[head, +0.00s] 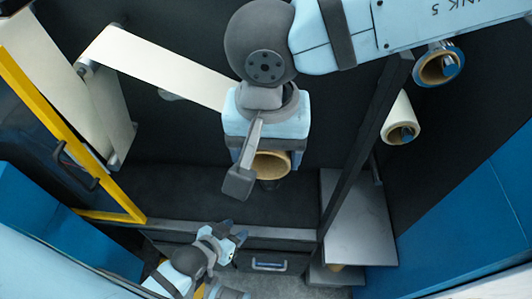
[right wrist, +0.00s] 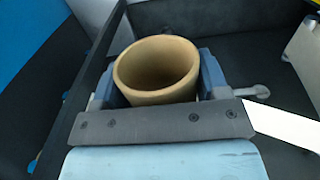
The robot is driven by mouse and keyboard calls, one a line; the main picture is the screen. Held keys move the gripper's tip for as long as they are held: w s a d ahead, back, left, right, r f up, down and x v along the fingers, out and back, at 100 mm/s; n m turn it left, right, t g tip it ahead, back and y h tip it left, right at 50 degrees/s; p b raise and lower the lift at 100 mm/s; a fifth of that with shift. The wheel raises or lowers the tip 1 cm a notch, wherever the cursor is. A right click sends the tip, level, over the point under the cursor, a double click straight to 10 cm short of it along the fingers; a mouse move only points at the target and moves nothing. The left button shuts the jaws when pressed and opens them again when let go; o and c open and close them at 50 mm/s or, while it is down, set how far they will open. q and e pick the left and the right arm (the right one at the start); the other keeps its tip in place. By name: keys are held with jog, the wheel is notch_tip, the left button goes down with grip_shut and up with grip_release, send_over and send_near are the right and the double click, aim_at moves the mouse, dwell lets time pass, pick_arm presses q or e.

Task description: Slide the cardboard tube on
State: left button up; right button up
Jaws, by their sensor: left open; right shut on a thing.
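The cardboard tube (head: 272,166) is short, brown and hollow. My right gripper (head: 266,158) is shut on it in mid-air near the middle of the head view. In the right wrist view the tube (right wrist: 155,92) sits between the two blue-grey fingers, its open end facing the camera and its bore looking empty. A short grey metal rod (right wrist: 248,92) shows just right of the fingers there, apart from the tube. A small grey metal piece (head: 174,96) shows left of the right gripper in the head view. My left gripper (head: 238,236) is open and empty, low in the view.
A pale web (head: 160,64) runs from an upper-left roller toward my right gripper. Two rolls with blue-ended cores, an upper one (head: 440,65) and a lower one (head: 402,120), are at right. A yellow frame (head: 60,135) stands left. A grey shelf (head: 355,220) is at lower right.

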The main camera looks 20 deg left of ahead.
jog(key=shift+w+a+p, duration=0.15)
jog(key=shift+w+p, duration=0.1)
jog(key=shift+w, duration=0.25)
jog(key=shift+w+a+p, duration=0.15)
jog(key=shift+w+p, duration=0.05)
jog(key=shift+w, duration=0.3)
jog(key=shift+w+a+r+p, duration=0.1)
jog(key=shift+w+a+p, duration=0.2)
jog(key=shift+w, duration=0.45)
jog(key=shift+w+a+p, duration=0.15)
jog(key=shift+w+p, duration=0.25)
jog(key=shift+w, duration=0.3)
jog(key=shift+w+a, duration=0.25)
jog(key=shift+w, duration=0.7)
jog(key=shift+w+a+b, duration=0.1)
jog(key=shift+w+a, duration=0.2)
jog(key=shift+w, duration=0.75)
jog(key=shift+w+a+b, duration=0.1)
jog(key=shift+w+a, duration=0.2)
jog(key=shift+w, duration=0.75)
jog(key=shift+w+a+b, duration=0.1)
jog(key=shift+w+a, duration=0.2)
jog(key=shift+w, duration=0.75)
jog(key=shift+w+a, duration=0.2)
jog(key=shift+w, duration=0.5)
jog(key=shift+w+a, duration=0.2)
jog(key=shift+w, duration=0.45)
jog(key=o, duration=1.1)
